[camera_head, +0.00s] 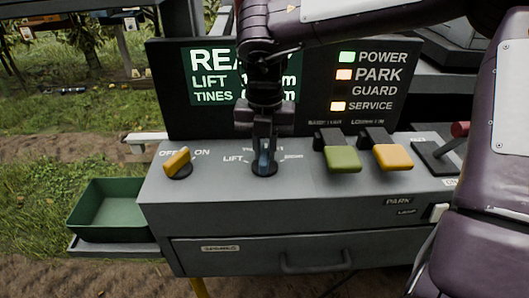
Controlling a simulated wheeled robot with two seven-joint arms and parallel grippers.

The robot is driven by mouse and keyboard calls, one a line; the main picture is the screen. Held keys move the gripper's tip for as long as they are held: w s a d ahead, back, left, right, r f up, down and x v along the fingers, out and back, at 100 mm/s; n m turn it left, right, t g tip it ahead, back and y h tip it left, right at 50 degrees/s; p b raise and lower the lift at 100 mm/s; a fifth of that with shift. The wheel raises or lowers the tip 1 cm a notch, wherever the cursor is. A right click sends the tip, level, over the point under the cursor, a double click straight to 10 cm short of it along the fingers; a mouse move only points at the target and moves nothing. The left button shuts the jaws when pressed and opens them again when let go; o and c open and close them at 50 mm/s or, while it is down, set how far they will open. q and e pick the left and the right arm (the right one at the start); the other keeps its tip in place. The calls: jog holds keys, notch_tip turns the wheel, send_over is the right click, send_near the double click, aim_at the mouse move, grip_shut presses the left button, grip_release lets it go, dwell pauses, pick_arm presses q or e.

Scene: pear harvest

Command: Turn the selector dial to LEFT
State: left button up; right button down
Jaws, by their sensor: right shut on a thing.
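The selector dial (264,169) sits in the middle of the grey console top, with the word LIFT to its left and partly hidden lettering behind it and to its right. My right gripper (264,150) comes down over the dial from above and is shut on its blue-grey handle. The handle points roughly toward the front and back of the console. My fingers hide much of it. My left gripper is not in view.
A yellow OFF/ON switch (177,162) stands left of the dial. A green lever (342,159) and a yellow lever (393,157) stand to its right, with a red-knobbed lever (459,130) beyond. The display (325,125) rises behind. A green tray (107,207) is at left.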

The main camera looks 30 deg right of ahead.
aim_at(265, 152)
jog(key=shift+r+m+b, duration=0.15)
jog(key=shift+m+b, duration=0.2)
jog(key=shift+m, duration=0.75)
jog(key=c, duration=1.3)
grip_release()
notch_tip(265, 152, up, 8)
jog(key=shift+f+p, duration=0.15)
jog(key=shift+p, duration=0.55)
